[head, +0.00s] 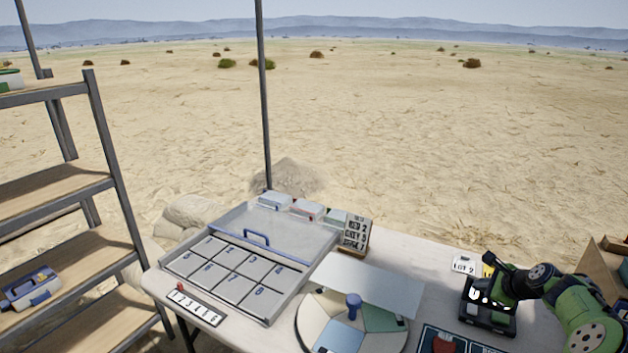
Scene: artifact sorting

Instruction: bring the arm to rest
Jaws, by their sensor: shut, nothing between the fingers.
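My arm, green with black joints, reaches in from the right edge in the head view. My gripper (491,262) is at its far end, over the right part of the table, by a dark box with a white label (488,312). It is shut and empty. The fingertips are small and dark, so I cannot tell whether they touch the box.
The pale table (415,262) holds a grey compartment tray (318,262), a round sectored turntable (309,335) with a blue knob, a tilted white panel (368,284), a sign (355,233) and a "LOT 2" card (465,265). A shelf (60,195) stands left.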

